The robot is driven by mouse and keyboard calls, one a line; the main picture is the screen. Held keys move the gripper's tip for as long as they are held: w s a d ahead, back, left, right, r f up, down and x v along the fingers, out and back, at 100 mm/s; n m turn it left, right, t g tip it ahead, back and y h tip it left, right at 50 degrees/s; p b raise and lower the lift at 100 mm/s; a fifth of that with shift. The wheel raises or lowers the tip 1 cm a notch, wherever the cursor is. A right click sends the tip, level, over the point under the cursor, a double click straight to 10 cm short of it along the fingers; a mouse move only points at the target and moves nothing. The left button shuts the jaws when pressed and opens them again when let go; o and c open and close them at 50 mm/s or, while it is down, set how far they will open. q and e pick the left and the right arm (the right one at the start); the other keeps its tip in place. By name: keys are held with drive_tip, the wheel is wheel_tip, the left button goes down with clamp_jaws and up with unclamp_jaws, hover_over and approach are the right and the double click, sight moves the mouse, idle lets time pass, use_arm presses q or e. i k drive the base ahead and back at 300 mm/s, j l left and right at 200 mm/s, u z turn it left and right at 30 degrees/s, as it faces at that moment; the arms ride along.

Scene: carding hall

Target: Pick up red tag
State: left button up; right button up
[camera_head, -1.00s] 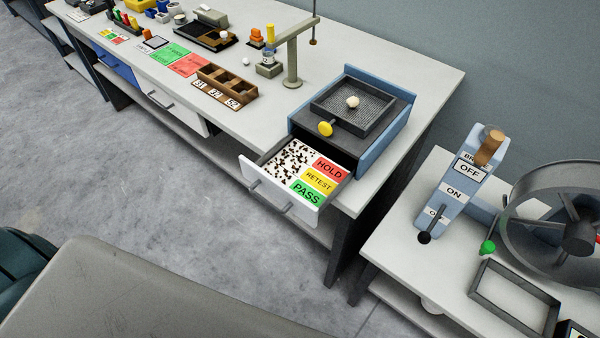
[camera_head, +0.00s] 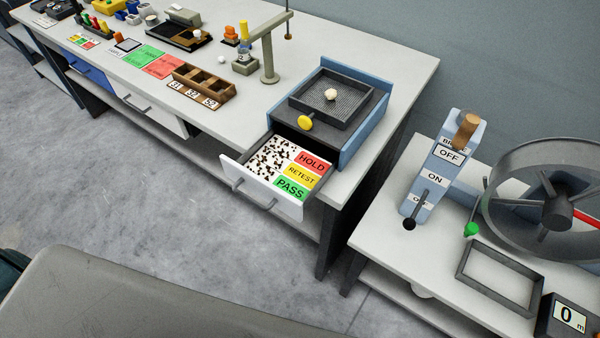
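The red tag (camera_head: 313,162), marked HOLD, lies in the open white drawer (camera_head: 238,180) of the blue and dark box on the bench. It is at the back of a column of tags. A yellow RETEST tag (camera_head: 302,175) and a green PASS tag (camera_head: 291,188) lie in front of it. Dark-specked white material (camera_head: 270,158) fills the drawer's left part. Neither of my grippers shows in the head view.
A sieve tray (camera_head: 331,97) with a pale lump sits on the box (camera_head: 364,131), above a yellow knob (camera_head: 306,122). A lower bench at right holds a lever panel (camera_head: 440,165), a wheel (camera_head: 555,195) and an empty frame (camera_head: 499,277). Grey floor (camera_head: 150,200) lies open in front.

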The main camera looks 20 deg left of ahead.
sight(94, 20)
drive_tip(key=i+j+u, duration=0.1)
drive_tip(key=j, duration=0.5)
drive_tip(key=i+j+u, duration=0.15)
drive_tip(key=i+j, duration=0.15)
drive_tip(key=j, duration=0.3)
drive_tip(key=i+j+u, duration=0.1)
drive_tip(key=i+j, duration=0.15)
drive_tip(key=j, duration=0.35)
drive_tip(key=i+j+u, duration=0.15)
drive_tip(key=i+j, duration=0.15)
drive_tip(key=j, duration=0.25)
drive_tip(key=i+j+u, duration=0.1)
drive_tip(key=i+j, duration=0.2)
drive_tip(key=j, duration=0.2)
drive_tip(key=i+j+u, duration=0.1)
drive_tip(key=i+j, duration=0.2)
drive_tip(key=j, duration=0.2)
drive_tip(key=i+j+u, duration=0.15)
drive_tip(key=i+j, duration=0.2)
drive_tip(key=j, duration=0.15)
